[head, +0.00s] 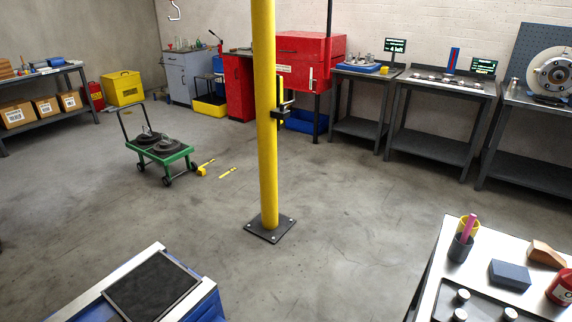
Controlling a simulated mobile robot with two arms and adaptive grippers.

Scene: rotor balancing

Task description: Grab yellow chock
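A small yellow chock (202,171) appears to lie on the concrete floor by the right wheel of a green cart (165,158). It is small in the head view, and I cannot tell whether it touches the wheel. The cart has a tall dark handle and carries dark round discs. Neither of my grippers is in view.
A yellow post (264,130) on a dark floor plate (269,228) stands to the right of the chock. Yellow marks (228,174) lie on the floor near it. A blue cabinet (180,308) and a bench (432,262) are in front. The floor between is open.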

